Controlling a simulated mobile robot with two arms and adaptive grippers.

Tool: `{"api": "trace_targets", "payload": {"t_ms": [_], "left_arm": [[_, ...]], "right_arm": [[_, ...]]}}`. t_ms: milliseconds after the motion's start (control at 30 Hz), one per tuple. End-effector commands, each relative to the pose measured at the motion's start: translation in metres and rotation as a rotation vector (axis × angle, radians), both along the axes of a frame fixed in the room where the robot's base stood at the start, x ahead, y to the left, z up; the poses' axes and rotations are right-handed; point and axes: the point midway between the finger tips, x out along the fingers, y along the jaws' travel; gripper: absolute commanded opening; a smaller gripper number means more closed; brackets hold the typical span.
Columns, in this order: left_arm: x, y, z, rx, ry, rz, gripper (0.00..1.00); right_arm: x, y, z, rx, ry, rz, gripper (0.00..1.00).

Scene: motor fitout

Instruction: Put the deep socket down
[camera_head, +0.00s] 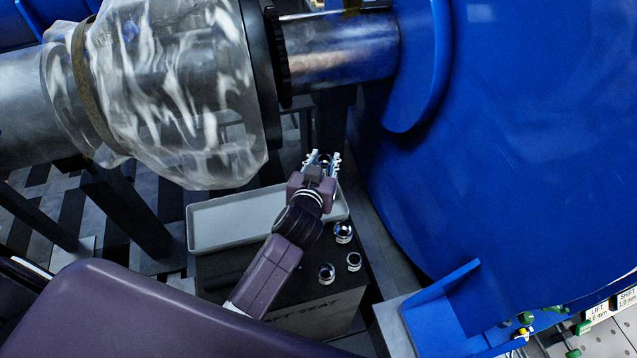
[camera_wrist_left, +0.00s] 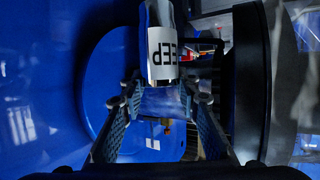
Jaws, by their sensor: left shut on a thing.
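My left gripper (camera_head: 322,160) reaches over the far right end of a grey tray, beside the big blue housing. It is shut on the deep socket (camera_wrist_left: 162,52), a shiny metal cylinder with a white label reading "EEP" in the left wrist view. The socket stands out beyond the fingertips (camera_wrist_left: 163,92) there; its lower part between the fingers is hard to make out. In the head view the fingers mostly hide the socket. My right gripper is not in view.
The shallow grey tray (camera_head: 235,220) shows bare at its left. Several shiny sockets, such as one at the front (camera_head: 326,273), stand on the dark box (camera_head: 300,308). The blue housing (camera_head: 530,130) rises at right. A plastic-wrapped shaft part (camera_head: 185,90) hangs at upper left.

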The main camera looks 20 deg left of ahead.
Motion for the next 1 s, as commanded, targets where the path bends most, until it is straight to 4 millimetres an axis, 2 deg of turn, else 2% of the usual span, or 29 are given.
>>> {"api": "trace_targets", "payload": {"t_ms": [33,100,200,400,600,900,933,1000], "left_arm": [[0.000,0.000,-0.015,0.000,0.002,-0.001,0.00],[0.000,0.000,-0.031,0.001,0.001,0.000,0.00],[0.000,0.000,-0.048,-0.001,-0.001,-0.001,0.00],[0.001,0.000,-0.064,-0.001,-0.003,-0.001,0.00],[0.001,0.000,-0.093,-0.001,-0.002,-0.001,0.00],[0.001,0.000,-0.097,-0.001,-0.003,-0.001,0.00],[0.000,0.000,-0.099,-0.001,0.000,-0.001,0.33],[0.000,0.000,-0.099,-0.001,0.000,-0.001,0.41]], "right_arm": [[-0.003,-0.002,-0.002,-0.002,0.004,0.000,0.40],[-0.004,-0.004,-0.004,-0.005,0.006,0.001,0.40],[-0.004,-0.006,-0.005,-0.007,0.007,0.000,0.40],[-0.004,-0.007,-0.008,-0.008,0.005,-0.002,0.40],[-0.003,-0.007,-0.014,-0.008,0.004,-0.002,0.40],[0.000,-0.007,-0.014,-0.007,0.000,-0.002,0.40],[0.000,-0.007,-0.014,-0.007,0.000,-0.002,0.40],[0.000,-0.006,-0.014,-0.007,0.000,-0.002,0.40]]}}
